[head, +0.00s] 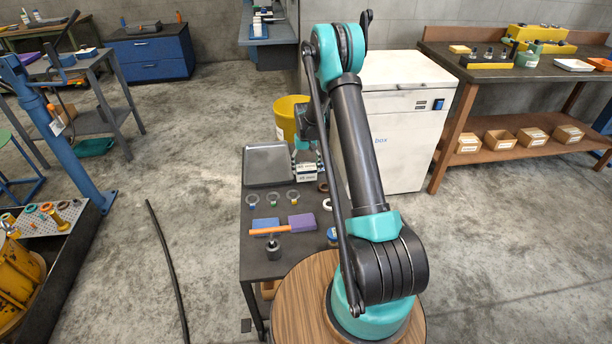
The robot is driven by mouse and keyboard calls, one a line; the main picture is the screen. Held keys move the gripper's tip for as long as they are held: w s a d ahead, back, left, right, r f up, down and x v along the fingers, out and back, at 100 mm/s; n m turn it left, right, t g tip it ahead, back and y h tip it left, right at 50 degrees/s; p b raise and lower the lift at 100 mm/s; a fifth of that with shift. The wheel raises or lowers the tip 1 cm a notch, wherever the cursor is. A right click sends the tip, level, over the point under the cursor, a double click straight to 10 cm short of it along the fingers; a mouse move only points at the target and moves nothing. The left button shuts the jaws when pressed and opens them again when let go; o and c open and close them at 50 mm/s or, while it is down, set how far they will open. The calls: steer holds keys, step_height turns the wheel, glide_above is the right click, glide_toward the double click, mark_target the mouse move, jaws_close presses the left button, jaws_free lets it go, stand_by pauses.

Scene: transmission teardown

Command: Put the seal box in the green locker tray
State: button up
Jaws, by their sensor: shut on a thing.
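My gripper (304,150) is at the far end of the dark work table, partly hidden behind my own arm. It is shut on a small pale box with dark green marks (306,173), which looks like the seal box. I cannot tell whether the box touches the table. A green, shallow tray-like thing (93,147) lies low under the grey bench at the left; I cannot tell whether it is the green locker tray.
A grey tray (268,165) lies left of the gripper on the dark table (258,268). A yellow bin (288,118) and white cabinet (402,130) stand behind. The left floor is mostly open.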

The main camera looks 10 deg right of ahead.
mark_target(306, 175)
steer(key=shift+f, duration=1.95)
steer(key=o, duration=1.3)
steer(key=shift+f, duration=0.1)
